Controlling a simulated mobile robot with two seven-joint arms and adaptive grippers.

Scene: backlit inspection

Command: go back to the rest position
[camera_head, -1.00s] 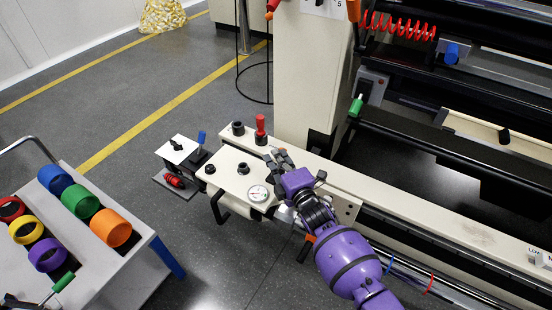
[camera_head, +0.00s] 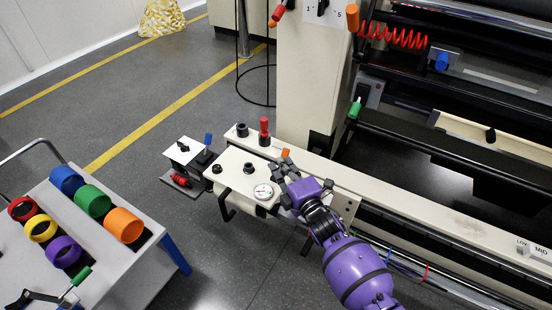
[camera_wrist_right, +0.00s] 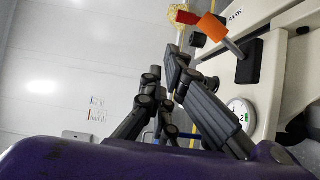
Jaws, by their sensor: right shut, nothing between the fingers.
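My right gripper (camera_head: 281,167) is at the end of the purple arm, over the right part of the cream control panel (camera_head: 236,182). Its dark fingers are shut with nothing between them. In the right wrist view the gripper (camera_wrist_right: 167,82) points toward a pale wall, its fingers close together. An orange handle (camera_head: 285,153) is just beyond the fingertips. This handle (camera_wrist_right: 214,27) sits on a metal rod from a black base in the wrist view. Whether the fingers touch it I cannot tell. My left gripper is not in view.
A round gauge (camera_head: 263,191) is close left of the gripper. A red-topped knob (camera_head: 264,131) stands behind it. A grey cart (camera_head: 119,273) with coloured rings is at left. The large machine (camera_head: 440,160) fills the right. Open floor (camera_head: 215,260) lies between cart and machine.

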